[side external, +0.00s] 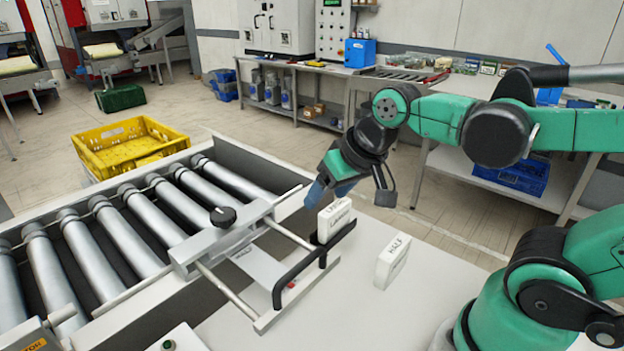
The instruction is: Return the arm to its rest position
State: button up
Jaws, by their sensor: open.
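My arm reaches in from the right, bent, with the wrist turned down. My gripper (328,191) has blue fingertips and hangs low over the far edge of the white work surface (400,318). It is open, and I see nothing held between the fingers. A white lettered box (334,219) stands upright just below and near the fingertips, beside a black handle bar. Whether the fingers touch it cannot be told. A second white lettered box (393,262) stands alone on the work surface to the right, apart from the gripper.
A roller conveyor (140,232) runs along the left. A metal frame with a black knob (222,216) and a black handle bar (312,262) juts from it over the work surface. A yellow crate (130,145) sits beyond the conveyor. Workbenches line the back wall.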

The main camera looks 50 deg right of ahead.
jog(key=n, duration=0.1)
jog(key=s+a+f+n+t, duration=0.1)
jog(key=shift+a+n, duration=0.15)
jog(key=shift+n, duration=0.15)
dwell(1.0)
